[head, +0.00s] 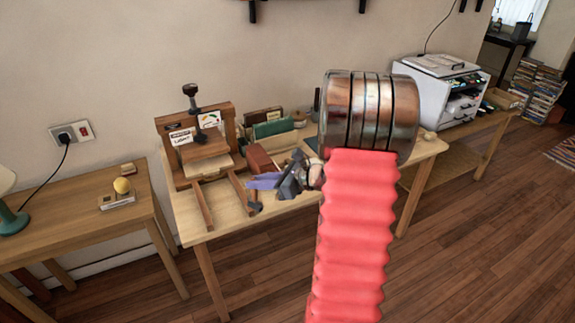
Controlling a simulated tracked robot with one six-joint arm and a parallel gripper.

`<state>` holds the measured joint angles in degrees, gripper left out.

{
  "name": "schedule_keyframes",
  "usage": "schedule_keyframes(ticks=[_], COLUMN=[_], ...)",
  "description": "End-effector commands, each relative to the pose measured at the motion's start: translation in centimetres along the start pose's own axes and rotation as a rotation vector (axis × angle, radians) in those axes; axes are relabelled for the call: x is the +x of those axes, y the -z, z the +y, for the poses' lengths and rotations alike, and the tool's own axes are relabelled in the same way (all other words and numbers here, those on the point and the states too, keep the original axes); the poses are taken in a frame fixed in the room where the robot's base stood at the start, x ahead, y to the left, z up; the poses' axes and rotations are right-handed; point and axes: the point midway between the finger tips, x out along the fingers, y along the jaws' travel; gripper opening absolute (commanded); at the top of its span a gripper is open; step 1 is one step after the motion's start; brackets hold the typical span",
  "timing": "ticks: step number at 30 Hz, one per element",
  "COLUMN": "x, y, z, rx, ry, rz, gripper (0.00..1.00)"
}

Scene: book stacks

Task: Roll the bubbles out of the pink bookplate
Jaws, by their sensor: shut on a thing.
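My gripper (291,184) is over the front middle of the wooden worktable (238,217), to the right of a wooden book press (207,147). It is shut on a slim purple thing (264,181) that points left. This may be the roller, but it is too small to tell. I cannot make out a pink bookplate; my red arm and its metal joint hide the right part of the table. A small dark thing (255,207) shows just below the purple thing, near the table's front edge.
A reddish-brown block (261,161) and a rack with green folders (273,128) stand behind my gripper. A white printer (443,86) is at the right. The wooden floor in front is clear.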

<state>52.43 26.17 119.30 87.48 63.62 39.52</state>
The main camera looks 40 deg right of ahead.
Motion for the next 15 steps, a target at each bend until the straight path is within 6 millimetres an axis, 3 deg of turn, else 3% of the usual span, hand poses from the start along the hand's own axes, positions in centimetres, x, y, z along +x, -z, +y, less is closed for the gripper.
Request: schedule_keyframes(ticks=[1,6,15], x=[1.8,6.5,13.4], y=[0.4,1.5,3.7], z=[1.7,6.8,17.1], rx=[-0.013,-0.063,-0.147], ry=[-0.043,-0.161,-0.363], rz=[0.001,0.002,0.004], gripper=[0.0,0.0,0.0])
